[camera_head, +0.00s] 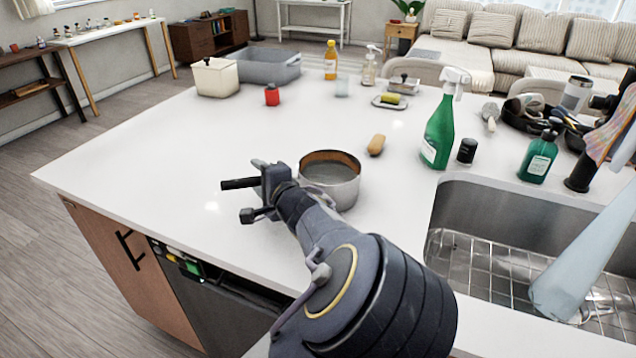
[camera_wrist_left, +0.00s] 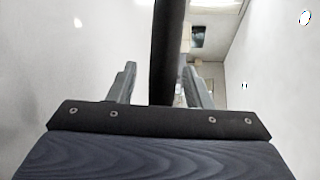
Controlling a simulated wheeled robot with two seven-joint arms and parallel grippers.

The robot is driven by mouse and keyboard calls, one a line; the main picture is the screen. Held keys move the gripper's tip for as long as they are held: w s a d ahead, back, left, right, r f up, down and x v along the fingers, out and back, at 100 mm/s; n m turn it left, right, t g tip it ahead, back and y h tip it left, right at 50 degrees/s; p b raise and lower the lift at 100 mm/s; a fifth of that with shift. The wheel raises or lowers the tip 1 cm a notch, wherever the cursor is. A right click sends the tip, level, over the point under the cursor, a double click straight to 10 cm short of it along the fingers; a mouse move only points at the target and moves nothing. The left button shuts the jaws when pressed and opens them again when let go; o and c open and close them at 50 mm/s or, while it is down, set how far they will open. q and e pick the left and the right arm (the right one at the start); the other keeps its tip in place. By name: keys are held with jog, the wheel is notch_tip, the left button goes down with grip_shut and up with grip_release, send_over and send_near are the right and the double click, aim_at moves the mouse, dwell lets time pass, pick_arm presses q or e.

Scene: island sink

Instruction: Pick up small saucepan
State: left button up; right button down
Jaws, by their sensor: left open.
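The small saucepan (camera_head: 343,193), metal with a brown inner rim, stands upright on the white island counter. A dark bar (camera_head: 236,184), which looks like its handle, sticks out to the left past my gripper. My left gripper (camera_head: 256,189) is at the left side of the pan, low over the counter, with its jaws open. In the left wrist view a dark bar (camera_wrist_left: 168,50) runs between the two grey fingers, with visible gaps beside it. The join between handle and pan is hidden by my gripper. My right gripper is not in view.
The sink (camera_head: 480,225) with a wire rack is to the right. A brown oval item (camera_head: 376,145), a green spray bottle (camera_head: 438,135) and a dark jar (camera_head: 467,151) stand behind the pan. A red jar (camera_head: 272,95) is farther back. The counter's left side is clear.

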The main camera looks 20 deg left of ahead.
pick_arm(q)
jog(key=shift+c, duration=0.5)
grip_shut()
jog(key=shift+r, duration=0.15)
